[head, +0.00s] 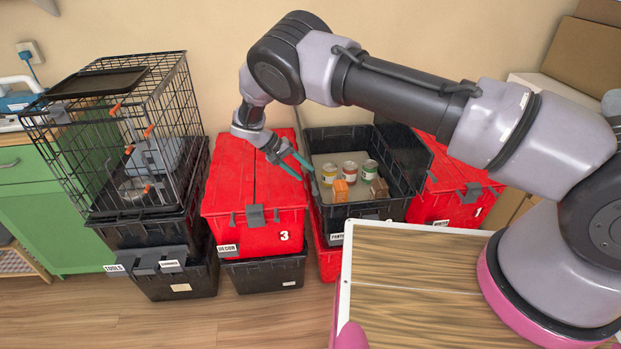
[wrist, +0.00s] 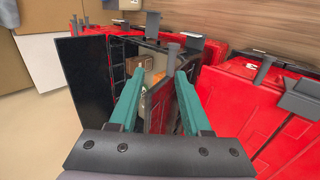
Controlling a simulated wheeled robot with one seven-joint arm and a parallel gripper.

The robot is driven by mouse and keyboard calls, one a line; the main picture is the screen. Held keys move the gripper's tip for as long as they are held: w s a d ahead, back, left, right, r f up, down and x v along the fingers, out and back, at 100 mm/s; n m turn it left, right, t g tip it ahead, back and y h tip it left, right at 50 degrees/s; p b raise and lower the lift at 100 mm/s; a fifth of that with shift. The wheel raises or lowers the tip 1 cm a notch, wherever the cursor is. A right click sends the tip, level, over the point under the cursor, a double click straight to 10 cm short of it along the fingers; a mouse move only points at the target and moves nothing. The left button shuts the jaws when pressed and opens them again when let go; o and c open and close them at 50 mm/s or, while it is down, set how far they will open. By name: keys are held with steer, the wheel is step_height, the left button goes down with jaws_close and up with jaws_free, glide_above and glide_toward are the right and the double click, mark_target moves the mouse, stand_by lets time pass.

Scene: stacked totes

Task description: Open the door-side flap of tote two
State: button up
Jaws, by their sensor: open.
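The middle tote (head: 360,211) is black-walled, with no number readable on it; I take it as tote two. Its top is uncovered, showing several cans (head: 349,171) and small boxes. One flap (head: 404,152) stands raised on its right, its dark inner face showing; it also shows at left in the wrist view (wrist: 88,82). A red panel (wrist: 159,106), apparently the other flap, stands steeply between my finger lines in the wrist view. My gripper (head: 299,166) is open at the tote's left edge, with teal fingers pointing down. Contact with the panel cannot be told.
Red tote 3 (head: 255,193), with closed lid, stands close on the left. Red tote 1 (head: 456,202) stands on the right, partly behind the raised flap. A wire cage (head: 130,150) sits on black totes at far left. Wooden floor (head: 240,318) lies clear in front.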

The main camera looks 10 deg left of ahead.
steer(key=shift+s+a+r, duration=0.1)
steer(key=shift+a+r, duration=0.25)
steer(key=shift+r, duration=0.1)
steer(key=shift+a, duration=0.2)
steer(key=c, duration=0.7)
steer(key=a+y, duration=0.1)
steer(key=s+a+r+y, duration=0.1)
steer(key=a, duration=0.1)
steer(key=a+r+g+y, duration=0.1)
steer(key=a, duration=0.1)
steer(key=shift+s, duration=0.35)
jaws_close()
steer(key=w+d+f, duration=0.2)
steer(key=d+f, duration=0.5)
steer(key=f, duration=0.2)
steer(key=shift+d, duration=0.15)
